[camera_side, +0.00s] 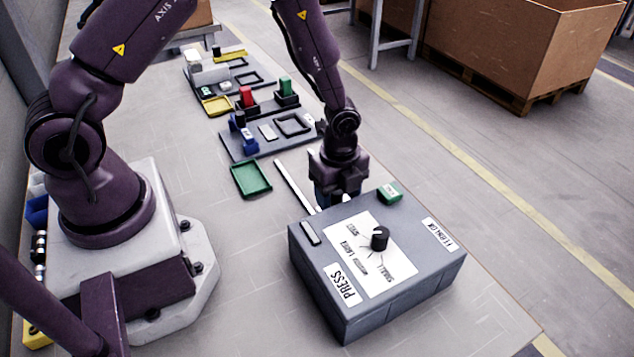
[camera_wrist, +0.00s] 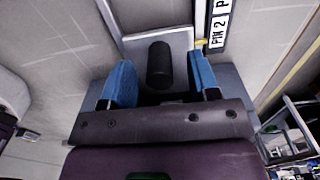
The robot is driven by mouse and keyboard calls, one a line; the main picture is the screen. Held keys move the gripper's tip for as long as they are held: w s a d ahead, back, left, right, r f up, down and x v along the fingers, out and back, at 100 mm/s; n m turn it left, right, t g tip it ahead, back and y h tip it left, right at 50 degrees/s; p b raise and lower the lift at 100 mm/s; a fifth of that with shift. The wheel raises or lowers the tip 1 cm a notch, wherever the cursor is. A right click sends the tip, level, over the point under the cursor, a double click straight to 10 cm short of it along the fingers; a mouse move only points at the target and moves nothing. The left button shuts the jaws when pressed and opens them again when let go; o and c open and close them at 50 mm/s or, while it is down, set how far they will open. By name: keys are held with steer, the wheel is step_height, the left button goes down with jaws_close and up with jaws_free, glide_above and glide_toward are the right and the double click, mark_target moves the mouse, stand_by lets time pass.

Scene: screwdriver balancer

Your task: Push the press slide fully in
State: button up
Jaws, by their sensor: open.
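The grey press box (camera_side: 340,290), labelled PRESS, stands at the front of the bench with a black dial (camera_side: 379,238) and a green block (camera_side: 390,192) on top. My gripper (camera_side: 330,197) is low at its far side, above pale rails that run back from the box. In the wrist view, my gripper (camera_wrist: 161,84) has its blue fingers open. A black upright handle (camera_wrist: 159,66) stands between them, with gaps on both sides, by a light grey plate that looks like the press slide (camera_wrist: 178,42). In the side view my gripper hides the handle and most of the slide.
A green tray (camera_side: 251,179) lies left of the rails. Farther back are a dark fixture board (camera_side: 240,148) with several coloured parts and a yellow tray (camera_side: 217,105). A label strip (camera_wrist: 217,24) is right of the plate. Bare bench lies left of the press box.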

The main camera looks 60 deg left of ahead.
steer(key=shift+r, duration=3.1)
